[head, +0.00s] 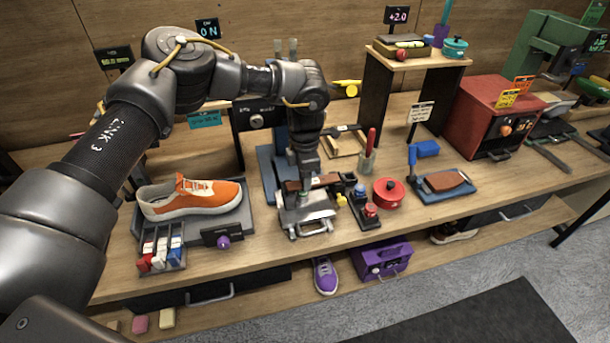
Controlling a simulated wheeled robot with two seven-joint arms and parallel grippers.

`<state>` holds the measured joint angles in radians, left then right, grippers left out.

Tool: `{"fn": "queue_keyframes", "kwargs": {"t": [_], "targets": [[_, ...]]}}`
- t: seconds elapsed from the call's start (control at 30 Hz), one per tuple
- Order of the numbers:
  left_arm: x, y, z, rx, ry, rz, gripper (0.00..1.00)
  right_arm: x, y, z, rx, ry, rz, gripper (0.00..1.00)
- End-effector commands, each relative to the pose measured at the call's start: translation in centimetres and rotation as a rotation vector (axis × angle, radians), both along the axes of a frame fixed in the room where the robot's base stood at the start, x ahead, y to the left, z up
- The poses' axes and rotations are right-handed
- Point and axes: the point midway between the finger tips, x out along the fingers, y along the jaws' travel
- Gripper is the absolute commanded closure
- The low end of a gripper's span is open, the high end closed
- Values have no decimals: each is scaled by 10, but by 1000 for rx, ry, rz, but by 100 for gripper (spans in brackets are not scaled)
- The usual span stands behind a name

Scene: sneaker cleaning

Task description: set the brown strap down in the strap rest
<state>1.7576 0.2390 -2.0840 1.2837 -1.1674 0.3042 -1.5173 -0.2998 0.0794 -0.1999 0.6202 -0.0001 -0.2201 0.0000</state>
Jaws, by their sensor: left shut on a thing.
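My left gripper (307,190) reaches down from the left over the middle of the bench. It is shut on a brown strap (328,182), whose dark brown length shows beside the jaws. The fingertips are small here and partly hidden. A silver metal piece with a handle (310,219) lies just below the gripper. I cannot tell whether the strap touches it, and I cannot pick out the strap rest for certain. My right gripper is out of view.
An orange sneaker (190,197) sits on a grey stand at left. A black holder with small bottles (364,207), a red pot (389,191) and a blue tray (430,196) with a brown block stand to the right. The bench front edge between them is bare.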

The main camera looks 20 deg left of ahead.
Motion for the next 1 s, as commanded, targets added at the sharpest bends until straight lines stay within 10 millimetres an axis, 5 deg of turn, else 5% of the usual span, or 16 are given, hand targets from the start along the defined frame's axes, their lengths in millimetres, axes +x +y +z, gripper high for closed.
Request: {"fn": "queue_keyframes", "kwargs": {"t": [0.07, 0.1, 0.3, 0.63, 1.0], "targets": [[0, 0, -3, 0, 0, 0, 94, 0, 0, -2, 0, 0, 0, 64], [0, 0, -3, 0, 0, 0, 70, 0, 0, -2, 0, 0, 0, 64], [0, 0, -2, 0, 0, 0, 46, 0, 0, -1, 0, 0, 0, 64], [1, 0, 3, -1, -3, 0, 46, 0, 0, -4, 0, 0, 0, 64], [1, 0, 58, -1, -3, 1, 46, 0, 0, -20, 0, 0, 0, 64]]}}
